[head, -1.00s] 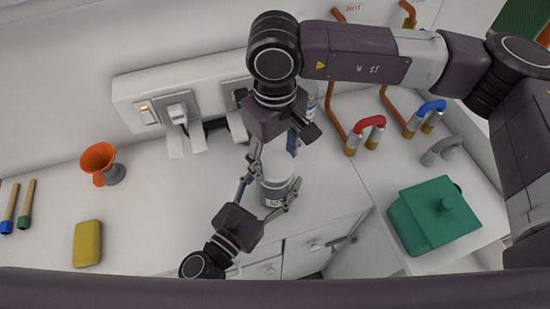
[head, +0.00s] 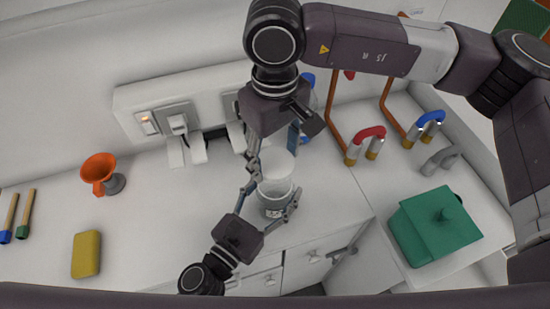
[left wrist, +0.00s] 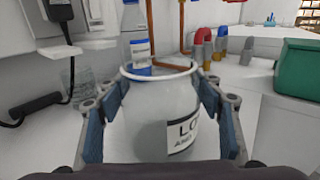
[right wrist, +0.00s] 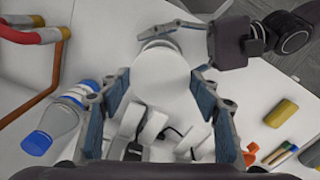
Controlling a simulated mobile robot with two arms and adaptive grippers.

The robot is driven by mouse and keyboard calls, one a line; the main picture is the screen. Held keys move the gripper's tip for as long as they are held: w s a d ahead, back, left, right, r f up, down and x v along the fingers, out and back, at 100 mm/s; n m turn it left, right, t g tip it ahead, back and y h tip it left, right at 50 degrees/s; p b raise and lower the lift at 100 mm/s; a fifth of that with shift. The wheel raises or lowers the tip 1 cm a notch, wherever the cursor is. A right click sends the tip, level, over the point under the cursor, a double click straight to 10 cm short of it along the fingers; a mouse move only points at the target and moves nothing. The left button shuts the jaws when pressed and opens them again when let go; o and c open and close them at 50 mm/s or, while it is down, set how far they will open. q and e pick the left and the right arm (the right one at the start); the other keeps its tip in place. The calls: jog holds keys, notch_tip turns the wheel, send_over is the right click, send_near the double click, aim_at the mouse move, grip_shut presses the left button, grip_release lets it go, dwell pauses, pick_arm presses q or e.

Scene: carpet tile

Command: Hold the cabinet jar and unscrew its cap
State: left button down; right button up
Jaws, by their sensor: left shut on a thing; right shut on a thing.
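The cabinet jar (head: 273,192) is a pale, see-through jar with a dark-lettered label, upright at the counter's front. My left gripper (head: 271,200) is shut around its body. In the left wrist view the jar (left wrist: 155,110) fills the middle, and its white-rimmed mouth looks open. The white round cap (head: 277,166) is in my right gripper (head: 275,158), above the jar's mouth and apparently clear of it. In the right wrist view the cap (right wrist: 163,82) sits between the fingers and hides most of the jar.
Behind stand a blue-and-white bottle (right wrist: 55,125) and wall sockets (head: 165,122). A red tap (head: 367,140), a blue tap (head: 426,122) and a green box (head: 435,232) are at right. An orange funnel (head: 99,168) and yellow sponge (head: 86,254) are at left, with clear counter between.

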pick_arm(q)
jog(key=c, duration=0.5)
grip_release()
